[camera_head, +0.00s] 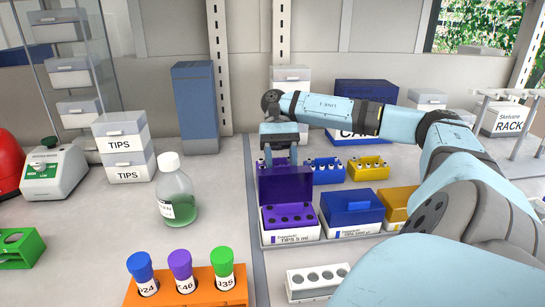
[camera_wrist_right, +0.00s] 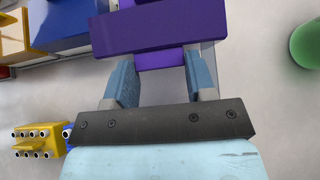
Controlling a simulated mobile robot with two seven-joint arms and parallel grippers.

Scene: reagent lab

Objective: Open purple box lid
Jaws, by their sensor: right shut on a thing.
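The purple box (camera_head: 291,222), labelled TIPS, stands on the bench near the middle of the head view. Its purple lid (camera_head: 286,186) is swung up at the back, and the holes inside show. My right gripper (camera_head: 280,156) reaches down at the lid's top edge from behind. In the right wrist view the lid (camera_wrist_right: 150,32) fills the top middle. My right gripper (camera_wrist_right: 160,72) has its two blue fingers on either side of a purple part of the lid, shut on it. My left gripper is not in view.
A blue box (camera_head: 352,210) and a yellow box (camera_head: 397,203) stand right of the purple one. Small blue (camera_head: 326,173) and yellow (camera_head: 368,170) racks stand behind. A green bottle (camera_head: 176,197), an orange tube rack (camera_head: 200,290) and a white rack (camera_head: 316,284) stand nearby.

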